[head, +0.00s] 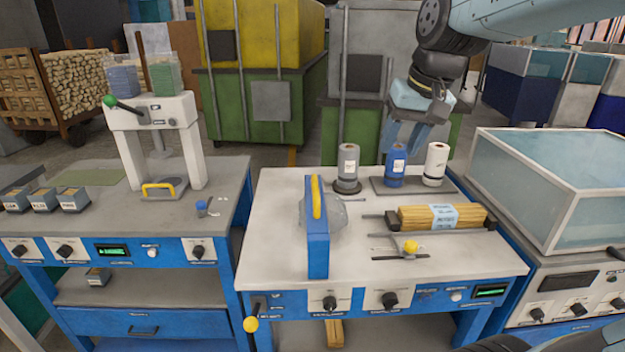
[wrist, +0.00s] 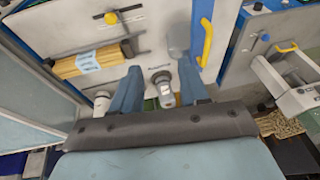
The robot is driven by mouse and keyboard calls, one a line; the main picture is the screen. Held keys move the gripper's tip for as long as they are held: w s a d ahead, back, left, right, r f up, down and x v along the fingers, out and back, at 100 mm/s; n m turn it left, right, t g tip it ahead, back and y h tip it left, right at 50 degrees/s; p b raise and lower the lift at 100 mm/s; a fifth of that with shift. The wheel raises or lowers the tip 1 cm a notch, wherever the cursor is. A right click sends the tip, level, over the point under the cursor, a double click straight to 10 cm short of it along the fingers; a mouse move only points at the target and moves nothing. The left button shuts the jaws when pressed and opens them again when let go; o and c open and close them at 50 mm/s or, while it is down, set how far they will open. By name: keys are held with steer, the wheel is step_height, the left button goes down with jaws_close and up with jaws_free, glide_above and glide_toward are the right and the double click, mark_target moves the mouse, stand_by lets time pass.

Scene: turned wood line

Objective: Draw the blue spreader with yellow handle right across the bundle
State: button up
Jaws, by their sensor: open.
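The blue spreader (head: 318,245) stands upright on the middle bench with its yellow handle (head: 317,198) along the upper side. The spreader also shows at the right in the wrist view (wrist: 227,40). The bundle (head: 415,217) of yellow sticks with a pale blue label lies across the bench to the right of the spreader, apart from it. It also shows at the left in the wrist view (wrist: 66,68). My gripper (head: 403,148) is open and empty, above the back of the bench, touching neither. Both fingers show in the wrist view (wrist: 160,72).
Grey (head: 348,164), blue (head: 394,168) and white (head: 436,162) rolls stand at the bench's back, near my fingers. A yellow-knobbed bar (head: 410,248) lies before the bundle. A glass-topped cabinet (head: 560,185) stands right. A press (head: 150,112) stands left. Bench left of the spreader is clear.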

steer(key=w+a+g, duration=0.2)
steer(key=w+a, duration=0.2)
steer(key=w, duration=0.3)
steer(key=g, duration=0.1)
glide_toward(316, 184)
steer(key=shift+y, duration=0.3)
steer(key=f, duration=0.5)
steer(key=a+f, duration=0.1)
steer(key=f, duration=0.2)
steer(key=shift+w+f, duration=0.2)
steer(key=shift+f, duration=0.05)
jaws_close()
